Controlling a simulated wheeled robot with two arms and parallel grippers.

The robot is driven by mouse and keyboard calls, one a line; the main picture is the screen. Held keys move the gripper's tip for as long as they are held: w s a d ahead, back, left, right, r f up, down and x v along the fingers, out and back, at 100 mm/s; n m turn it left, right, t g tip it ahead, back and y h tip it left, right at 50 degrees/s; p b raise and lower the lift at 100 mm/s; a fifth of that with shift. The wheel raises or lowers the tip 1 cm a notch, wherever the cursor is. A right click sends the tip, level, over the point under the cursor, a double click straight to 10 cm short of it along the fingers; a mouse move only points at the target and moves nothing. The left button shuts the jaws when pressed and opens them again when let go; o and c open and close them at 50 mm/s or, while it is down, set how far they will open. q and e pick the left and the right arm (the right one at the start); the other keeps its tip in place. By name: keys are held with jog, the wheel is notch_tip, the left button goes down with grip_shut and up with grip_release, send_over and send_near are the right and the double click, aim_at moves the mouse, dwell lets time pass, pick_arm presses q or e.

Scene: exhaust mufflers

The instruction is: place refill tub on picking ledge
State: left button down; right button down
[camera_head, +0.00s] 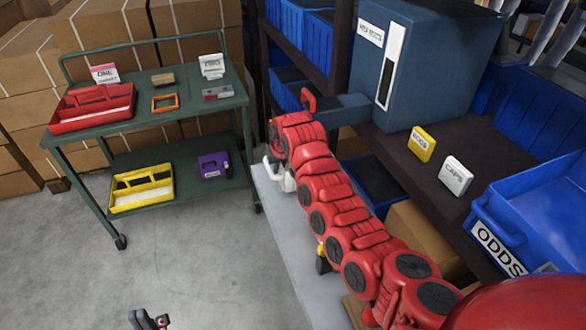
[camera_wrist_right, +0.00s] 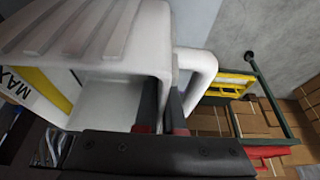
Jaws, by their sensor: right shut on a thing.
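The refill tub looks white with a looped handle. In the right wrist view the tub (camera_wrist_right: 105,40) fills the upper left, with "MAX" lettering at its left edge. My right gripper (camera_wrist_right: 165,115) is shut on its handle. In the head view only a small white part of the tub (camera_head: 287,180) shows beyond my red right arm, which hides most of it and the fingertips. It appears over or beside a pale grey ledge (camera_head: 290,235) along the front of the shelving; contact cannot be told. My left gripper (camera_head: 150,320) is empty at the bottom edge, fingers apart.
A blue-grey cabinet (camera_head: 435,60), a yellow box (camera_head: 422,143), a white box (camera_head: 456,175) and a blue ODDS bin (camera_head: 535,210) stand on the dark shelf (camera_head: 400,155). A green cart (camera_head: 150,120) with red and yellow trays stands left. The floor between is clear.

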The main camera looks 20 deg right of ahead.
jog(key=d, duration=0.4)
jog(key=shift+p, duration=0.35)
jog(key=shift+d+f+p, duration=0.15)
jog(key=shift+f+p, duration=0.15)
jog(key=shift+f, duration=0.15)
notch_tip(320, 180, down, 2)
jog(key=shift+f+p, duration=0.1)
jog(key=shift+p, duration=0.25)
jog(key=shift+f, duration=0.2)
jog(key=shift+f, duration=0.1)
jog(key=c, duration=1)
grip_release()
